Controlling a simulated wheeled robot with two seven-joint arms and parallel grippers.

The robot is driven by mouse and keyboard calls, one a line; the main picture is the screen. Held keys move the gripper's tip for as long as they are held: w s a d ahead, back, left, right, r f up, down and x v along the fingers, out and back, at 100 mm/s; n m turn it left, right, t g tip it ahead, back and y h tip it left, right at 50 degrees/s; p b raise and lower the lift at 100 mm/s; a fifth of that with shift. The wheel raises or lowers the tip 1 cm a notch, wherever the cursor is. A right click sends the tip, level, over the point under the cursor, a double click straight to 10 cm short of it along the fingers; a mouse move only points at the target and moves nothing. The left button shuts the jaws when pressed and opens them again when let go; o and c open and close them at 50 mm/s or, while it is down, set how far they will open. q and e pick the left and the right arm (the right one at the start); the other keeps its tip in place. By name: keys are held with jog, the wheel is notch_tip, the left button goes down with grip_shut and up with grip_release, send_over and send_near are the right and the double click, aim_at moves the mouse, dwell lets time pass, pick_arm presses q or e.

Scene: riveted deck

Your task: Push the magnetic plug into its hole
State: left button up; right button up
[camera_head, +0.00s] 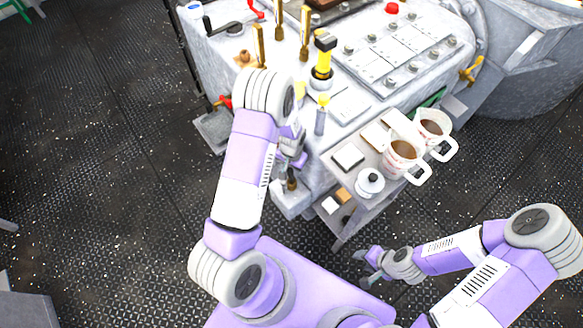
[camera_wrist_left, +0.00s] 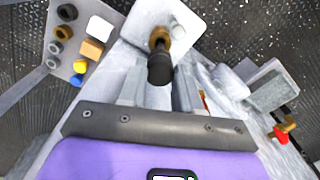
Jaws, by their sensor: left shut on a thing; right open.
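My left gripper (camera_head: 292,168) is at the front side of the grey machine, near its lower corner. In the left wrist view its two fingers stand on either side of a dark cylinder (camera_wrist_left: 160,68), which looks like the plug, and it is shut on it. A brass-coloured part (camera_wrist_left: 159,38) shows at the plug's far end, over a pale block (camera_wrist_left: 188,22). I cannot tell whether this brass is part of the plug or a fitting around the hole. The hole itself is hidden. My right gripper (camera_head: 367,266) is open and empty, low over the deck.
A side shelf holds two mugs (camera_head: 403,150) (camera_head: 432,125) and a white lidded pot (camera_head: 369,182). A red-handled valve (camera_wrist_left: 281,134) is at right in the left wrist view.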

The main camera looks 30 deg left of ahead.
pick_arm(q)
jog(key=shift+f+b, duration=1.45)
jog(key=shift+f, duration=0.45)
dwell(0.5)
jog(key=shift+f, duration=0.7)
jog(key=o, duration=1.2)
jog(key=shift+c, duration=0.2)
notch_tip(320, 180, up, 8)
jog(key=p, duration=0.3)
jog(key=shift+f, duration=0.2)
